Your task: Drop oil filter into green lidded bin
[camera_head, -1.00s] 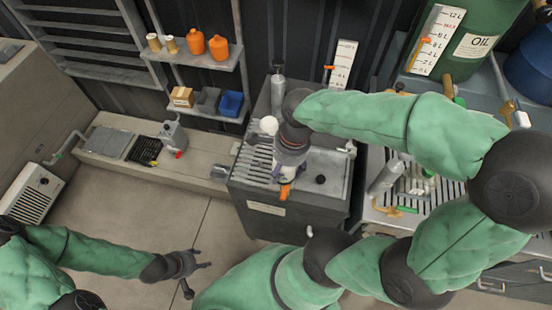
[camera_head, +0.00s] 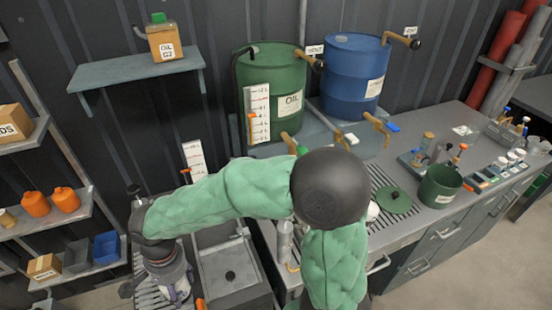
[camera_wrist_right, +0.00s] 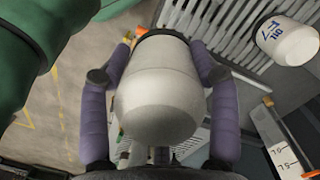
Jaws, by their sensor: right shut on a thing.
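My right gripper (camera_head: 174,288) is at the lower left of the head view, over the grey sink unit. In the right wrist view its two purple fingers are shut around a white oil filter (camera_wrist_right: 155,92), one on each side. A second white filter, marked F-7 (camera_wrist_right: 288,40), lies apart at the upper right of that view. My left gripper is out of view.
The grey bench (camera_head: 465,215) carries the bin, a bottle rack and small items. A green oil drum (camera_head: 270,85) and a blue drum (camera_head: 353,75) stand behind it. Shelves with orange jugs (camera_head: 36,204) are at left. My right arm covers part of the bench.

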